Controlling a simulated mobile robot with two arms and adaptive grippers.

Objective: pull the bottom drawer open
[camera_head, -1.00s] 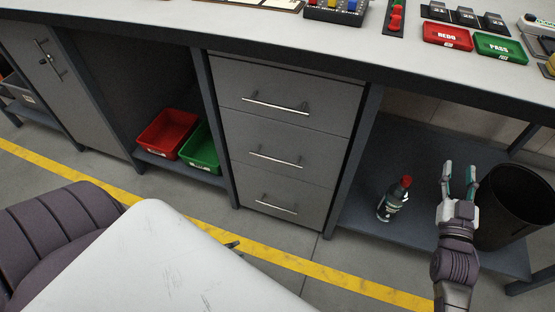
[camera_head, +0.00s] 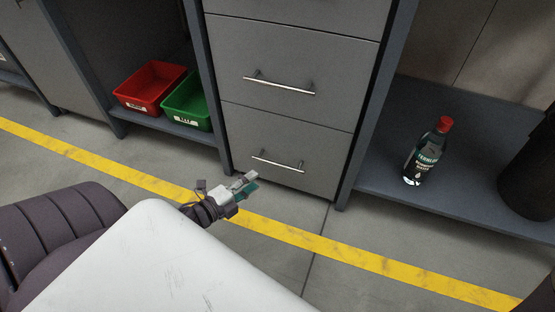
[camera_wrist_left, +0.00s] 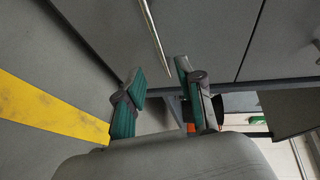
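The bottom drawer (camera_head: 310,138) is the lowest grey front of the drawer unit in the head view and looks shut. Its thin metal handle (camera_head: 278,163) runs across it. My left gripper (camera_head: 251,182) is low in front of the drawer, just below and left of the handle's left end. In the left wrist view, my left gripper (camera_wrist_left: 160,74) has its two teal-padded fingers apart with nothing held. A metal bar, apparently the handle (camera_wrist_left: 154,36), lies ahead and points toward the gap between the fingertips. My right gripper is out of view.
The middle drawer (camera_head: 300,112) with its own handle sits above. A red bin (camera_head: 150,87) and a green bin (camera_head: 188,103) stand on the left shelf. A red-capped bottle (camera_head: 427,152) and a black bin (camera_head: 530,170) stand on the right shelf. Floor before the drawers is clear.

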